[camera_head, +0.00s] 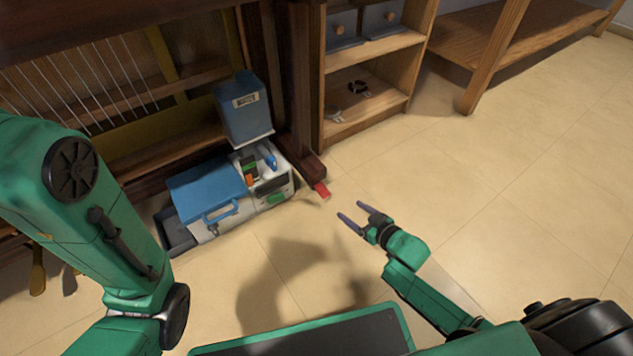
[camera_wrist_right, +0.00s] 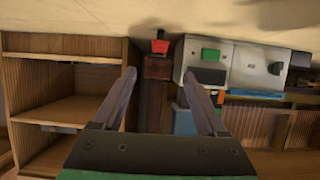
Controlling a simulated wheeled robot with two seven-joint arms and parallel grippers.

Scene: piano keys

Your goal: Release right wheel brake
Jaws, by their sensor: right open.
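The red brake lever (camera_head: 321,190) sticks out at the end of the dark wooden piano foot (camera_head: 306,163), low by the floor. In the right wrist view the red lever (camera_wrist_right: 159,46) is beyond the fingertips, roughly centred between them, with the wooden foot (camera_wrist_right: 158,68) below it. My right gripper (camera_head: 352,213) is open and empty, to the right of and in front of the lever, apart from it. Its two fingers also show in the wrist view (camera_wrist_right: 160,75). My left arm shows at the left, but its gripper is out of view.
A white and blue toolbox (camera_head: 210,190) stands on the floor left of the foot, with a blue bin (camera_head: 245,108) behind it. A wooden shelf (camera_head: 367,118) stands behind to the right. The floor (camera_head: 500,160) at right is clear.

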